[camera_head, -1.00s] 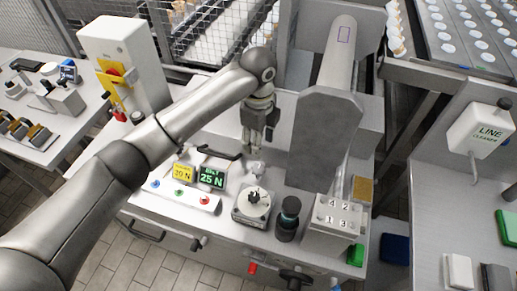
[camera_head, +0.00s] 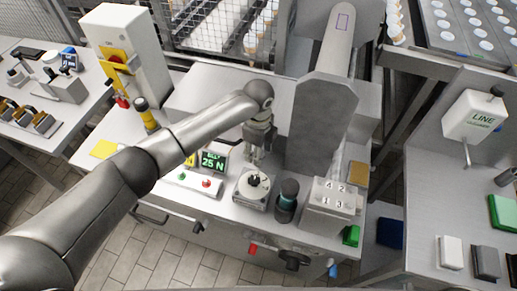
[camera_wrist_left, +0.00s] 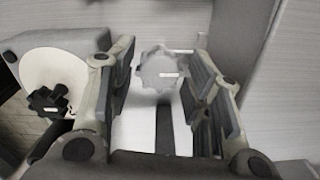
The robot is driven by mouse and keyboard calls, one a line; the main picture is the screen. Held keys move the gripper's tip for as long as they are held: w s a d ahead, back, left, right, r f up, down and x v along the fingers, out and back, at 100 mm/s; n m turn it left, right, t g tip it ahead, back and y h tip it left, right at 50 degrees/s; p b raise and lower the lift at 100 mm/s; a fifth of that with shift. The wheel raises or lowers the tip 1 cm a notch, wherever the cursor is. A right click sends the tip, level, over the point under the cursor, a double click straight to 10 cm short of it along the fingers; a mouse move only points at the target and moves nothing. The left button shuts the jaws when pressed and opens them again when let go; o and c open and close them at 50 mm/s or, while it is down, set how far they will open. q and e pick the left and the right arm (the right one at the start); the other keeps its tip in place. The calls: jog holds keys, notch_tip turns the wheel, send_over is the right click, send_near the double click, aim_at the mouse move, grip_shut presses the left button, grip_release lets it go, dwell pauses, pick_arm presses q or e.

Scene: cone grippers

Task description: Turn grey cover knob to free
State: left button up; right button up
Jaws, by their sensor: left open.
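The grey cover knob (camera_wrist_left: 160,72), lobed and with a short white mark on top, lies between the two fingers of my left gripper in the left wrist view. The fingers stand apart on either side of it, and I see a gap to each, so nothing is gripped. In the head view my left gripper (camera_head: 258,158) points down over the bench, just behind the round white dial unit, and largely hides the grey knob. My right gripper is not in view.
A black knob (camera_head: 254,181) sits on the white dial unit close in front; it also shows in the left wrist view (camera_wrist_left: 48,102). A dark cylinder (camera_head: 287,194) and a numbered block (camera_head: 330,203) stand to the right. A green display (camera_head: 213,161) is left. A tall grey housing (camera_head: 318,125) rises behind.

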pick_arm(q)
jog(key=c, duration=0.8)
jog(key=shift+r, duration=0.1)
jog(key=shift+s+n+p, duration=0.1)
jog(key=shift+n+p, duration=0.5)
jog(key=shift+p, duration=0.05)
jog(key=n+p, duration=0.2)
jog(key=n, duration=0.1)
jog(key=shift+d+r+p, duration=0.1)
jog(key=shift+p, duration=0.2)
jog(key=n+p, duration=0.2)
jog(key=n, duration=0.1)
jog(key=shift+n, duration=0.3)
jog(key=n+p, duration=0.3)
jog(key=n, duration=0.2)
jog(key=shift+n+p, duration=1.05)
jog(key=shift+n, duration=1.45)
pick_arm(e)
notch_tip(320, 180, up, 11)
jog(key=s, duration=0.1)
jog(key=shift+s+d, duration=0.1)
